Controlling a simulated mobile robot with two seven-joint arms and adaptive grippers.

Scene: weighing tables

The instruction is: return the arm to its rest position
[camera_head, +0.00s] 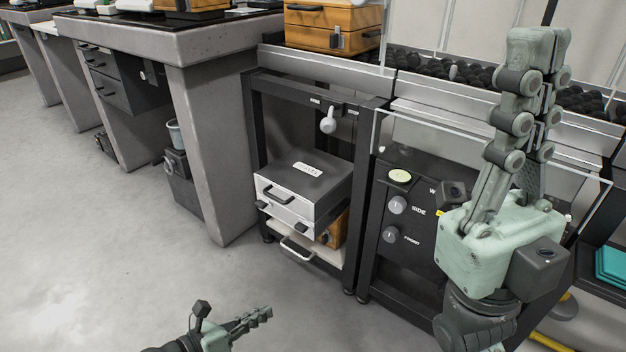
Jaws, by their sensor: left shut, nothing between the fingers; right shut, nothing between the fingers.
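My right gripper (540,42) is at the right of the head view, raised with its fingers pointing up. Its fingers are together and empty, in front of the black control panel and the glass-fronted bench. My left gripper (264,314) is low at the bottom edge, over the bare floor. Its fingers are together, pointing right, with nothing between them. Most of the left arm is out of the picture.
A black-framed rack (364,200) holds a grey drawer box (305,180) in the middle. A control panel (420,215) with knobs is behind my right arm. Stone-topped tables (190,48) run along the left. The grey floor (90,250) at left is clear.

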